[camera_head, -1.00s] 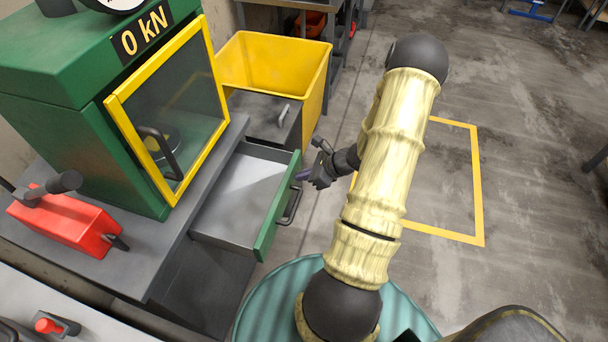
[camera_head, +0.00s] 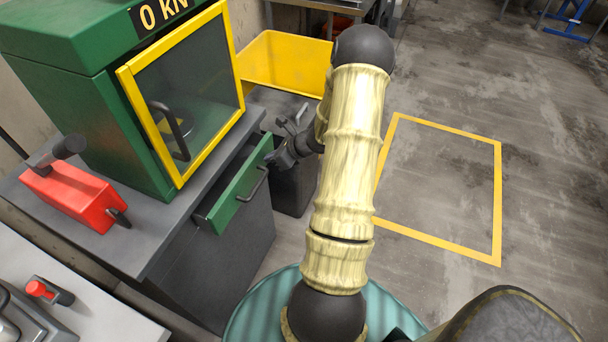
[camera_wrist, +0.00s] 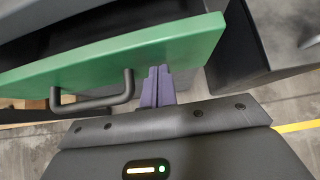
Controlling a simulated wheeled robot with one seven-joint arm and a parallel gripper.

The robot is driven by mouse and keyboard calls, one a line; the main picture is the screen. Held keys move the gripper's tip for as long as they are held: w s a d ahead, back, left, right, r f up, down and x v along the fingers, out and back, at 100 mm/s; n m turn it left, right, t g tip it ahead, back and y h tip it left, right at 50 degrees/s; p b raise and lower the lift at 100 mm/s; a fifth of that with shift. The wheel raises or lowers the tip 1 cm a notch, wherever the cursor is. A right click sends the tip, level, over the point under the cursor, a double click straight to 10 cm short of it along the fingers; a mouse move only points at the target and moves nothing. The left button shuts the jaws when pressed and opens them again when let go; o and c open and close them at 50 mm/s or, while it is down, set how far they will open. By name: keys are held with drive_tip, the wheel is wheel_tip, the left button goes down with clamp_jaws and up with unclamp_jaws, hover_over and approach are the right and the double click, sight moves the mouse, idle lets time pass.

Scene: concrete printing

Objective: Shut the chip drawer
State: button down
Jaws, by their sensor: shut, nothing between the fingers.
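The chip drawer (camera_head: 240,190) has a green front with a dark bar handle (camera_head: 253,185). My gripper (camera_head: 270,160) is shut and empty. Its purple fingertips (camera_wrist: 157,75) are at the drawer's front face, to the right of the handle, and seem to touch it.
The green machine (camera_head: 90,120) with a yellow-framed door stands on the bench (camera_head: 130,235). A red tool (camera_head: 75,195) lies on the bench. A yellow bin (camera_head: 285,62) and a dark cabinet (camera_head: 290,185) stand beyond the drawer. The floor at right is open, with a yellow marked outline (camera_head: 498,200).

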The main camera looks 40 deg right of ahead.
sight(264, 153)
drive_tip(key=w+a, duration=0.1)
drive_tip(key=w, duration=0.1)
drive_tip(key=w+a, duration=0.1)
drive_tip(key=w, duration=0.1)
drive_tip(key=w+a+b, duration=0.1)
drive_tip(key=w, duration=0.1)
drive_tip(key=shift+w, duration=0.15)
drive_tip(key=shift+w+a+r, duration=0.1)
drive_tip(key=shift+w+r, duration=0.05)
drive_tip(key=shift+w, duration=0.05)
drive_tip(key=shift+w+r, duration=0.1)
drive_tip(key=shift+s+d, duration=0.25)
drive_tip(key=shift+s, duration=0.1)
drive_tip(key=s, duration=0.1)
drive_tip(key=s+d, duration=0.1)
drive_tip(key=s, duration=0.1)
drive_tip(key=shift+s+d+f+b, duration=0.1)
drive_tip(key=shift+d+f+b, duration=0.15)
drive_tip(key=shift+b, duration=0.15)
drive_tip(key=p+v, duration=0.1)
drive_tip(key=v, duration=0.9)
drive_tip(key=shift+d, duration=0.1)
